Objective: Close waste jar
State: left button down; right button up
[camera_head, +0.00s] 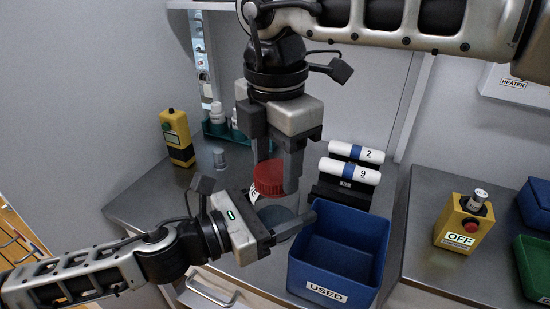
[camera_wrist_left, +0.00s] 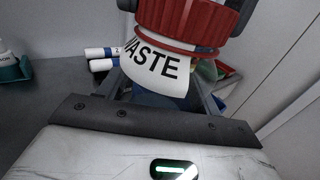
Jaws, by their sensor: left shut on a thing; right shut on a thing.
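The waste jar shows in the left wrist view as a white body (camera_wrist_left: 158,70) with the label "WASTE". In the head view only a small piece of its white label (camera_head: 256,193) shows. My left gripper (camera_head: 282,212) is shut on the jar from the side, low on its body. The ribbed red lid (camera_head: 268,177) is at the jar's top, and it also shows in the left wrist view (camera_wrist_left: 180,18). My right gripper (camera_head: 272,172) points down from above and is shut on the lid. I cannot tell whether the lid is screwed on.
A blue bin (camera_head: 330,291) labelled "USED" stands just right of the jar. Behind it a black rack (camera_head: 340,194) holds white tubes. A yellow box (camera_head: 178,138) and a green bottle rack (camera_head: 215,129) stand at the left back. A yellow "OFF" switch box (camera_head: 462,226) stands right.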

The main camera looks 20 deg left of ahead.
jog(key=m, duration=1)
jog(key=o, duration=1)
jog(key=shift+r, duration=0.1)
notch_tip(320, 180, up, 12)
jog(key=shift+f, duration=0.1)
